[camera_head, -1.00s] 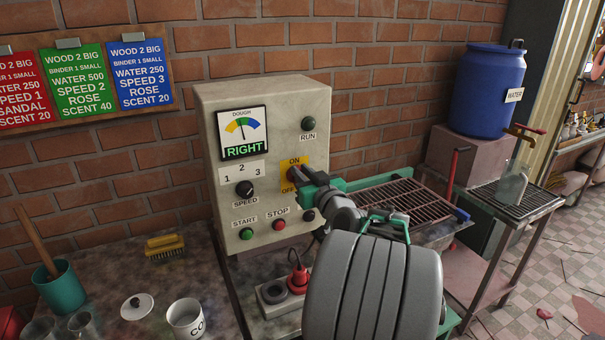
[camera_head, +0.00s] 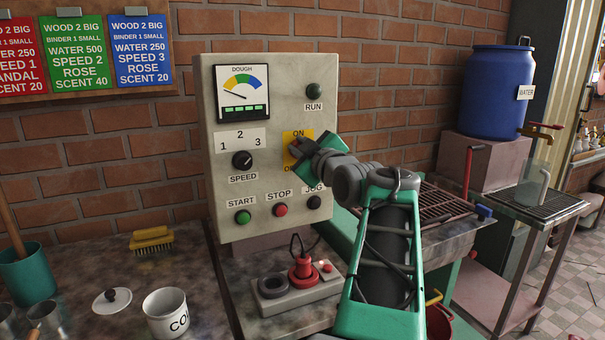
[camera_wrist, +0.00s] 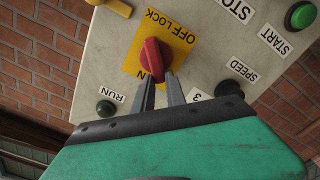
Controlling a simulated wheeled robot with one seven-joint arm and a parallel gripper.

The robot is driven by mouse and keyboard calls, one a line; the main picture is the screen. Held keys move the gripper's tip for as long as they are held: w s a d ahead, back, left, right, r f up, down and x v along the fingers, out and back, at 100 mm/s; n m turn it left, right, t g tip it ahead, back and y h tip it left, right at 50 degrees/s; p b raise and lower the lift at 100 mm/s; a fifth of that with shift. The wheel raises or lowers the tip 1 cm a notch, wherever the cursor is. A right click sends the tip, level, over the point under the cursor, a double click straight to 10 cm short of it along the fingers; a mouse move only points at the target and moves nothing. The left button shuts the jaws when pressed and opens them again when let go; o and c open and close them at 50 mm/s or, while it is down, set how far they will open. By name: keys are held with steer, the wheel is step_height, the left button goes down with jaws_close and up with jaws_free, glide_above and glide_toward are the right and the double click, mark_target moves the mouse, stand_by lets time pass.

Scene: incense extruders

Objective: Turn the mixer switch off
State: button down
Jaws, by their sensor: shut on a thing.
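The mixer switch is a red rotary knob (camera_wrist: 152,58) on a yellow plate (camera_wrist: 178,32) marked ON and OFF LOCK. In the wrist view, the fingers of my gripper (camera_wrist: 160,82) reach the knob's lower end from both sides and are shut on it. In the head view, my gripper (camera_head: 298,152) covers most of the knob, and the yellow plate (camera_head: 296,135) shows around it. The control panel (camera_head: 265,185) stands upright. Its dough gauge (camera_head: 242,90) has its needle at the left and green dashes below. The RUN lamp (camera_head: 314,91) is dark.
Below the switch are START (camera_head: 243,217), STOP (camera_head: 280,210) and JOG (camera_head: 314,202) buttons, with the speed knob (camera_head: 242,160) to the left. A red plug (camera_head: 303,268) stands in a socket block under the panel. A white mug (camera_head: 166,312) and brush (camera_head: 152,241) lie left.

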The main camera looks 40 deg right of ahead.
steer(key=n+b, duration=0.3)
steer(key=b, duration=0.1)
steer(key=f+n+b, duration=0.1)
steer(key=n+b, duration=0.2)
steer(key=b, duration=0.1)
steer(key=a+f+n+b, duration=0.1)
steer(key=n+b, duration=0.2)
steer(key=b, duration=0.2)
steer(key=shift+w+f, duration=0.15)
steer(key=shift+n, duration=0.4)
steer(key=c, duration=1.4)
jaws_free()
steer(key=shift+o, duration=0.2)
